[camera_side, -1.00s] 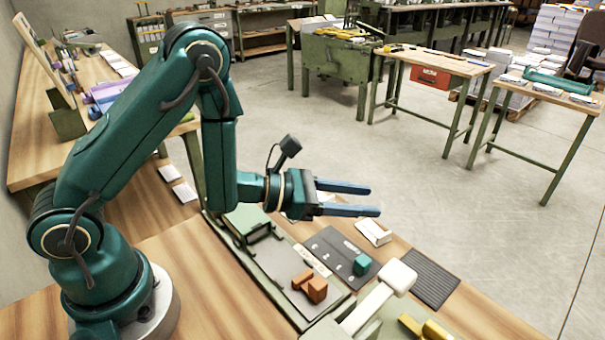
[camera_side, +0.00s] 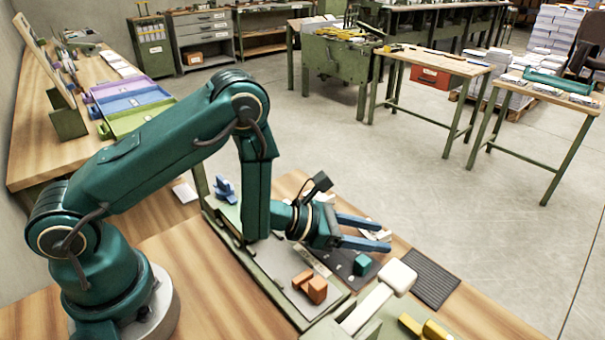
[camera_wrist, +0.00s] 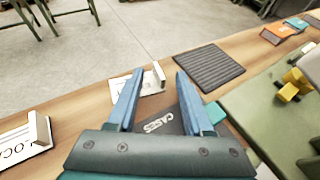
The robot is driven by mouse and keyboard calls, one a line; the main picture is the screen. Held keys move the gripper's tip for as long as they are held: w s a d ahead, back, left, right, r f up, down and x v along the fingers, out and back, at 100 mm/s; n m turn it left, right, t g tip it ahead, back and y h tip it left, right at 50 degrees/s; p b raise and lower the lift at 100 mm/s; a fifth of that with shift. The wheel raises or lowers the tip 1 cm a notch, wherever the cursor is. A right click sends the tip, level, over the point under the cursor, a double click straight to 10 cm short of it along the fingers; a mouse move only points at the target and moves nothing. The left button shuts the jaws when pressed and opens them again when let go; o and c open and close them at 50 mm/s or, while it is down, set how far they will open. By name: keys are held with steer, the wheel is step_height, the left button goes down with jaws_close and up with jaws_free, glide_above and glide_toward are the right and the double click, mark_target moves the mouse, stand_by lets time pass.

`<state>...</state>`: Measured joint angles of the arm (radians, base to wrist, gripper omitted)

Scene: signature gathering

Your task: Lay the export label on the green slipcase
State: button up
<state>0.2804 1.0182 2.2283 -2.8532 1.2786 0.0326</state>
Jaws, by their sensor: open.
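My gripper (camera_side: 388,234) is open, low over the bench, fingers pointing right in the side view. In the wrist view its blue fingertips (camera_wrist: 160,76) are on either side of a white label with a raised tab (camera_wrist: 150,88); I cannot see contact. Its lettering is not readable, so I cannot tell if it is the export label. A second white label with a tab, lettered "LOC" (camera_wrist: 24,143), lies at left.
Orange blocks (camera_side: 314,287) lie on a grey panel near the mat. A blue item (camera_side: 225,190) stands behind my arm. Coloured trays (camera_side: 130,105) sit on the left bench.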

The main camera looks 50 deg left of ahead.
jaws_close()
steer(key=shift+r, duration=0.2)
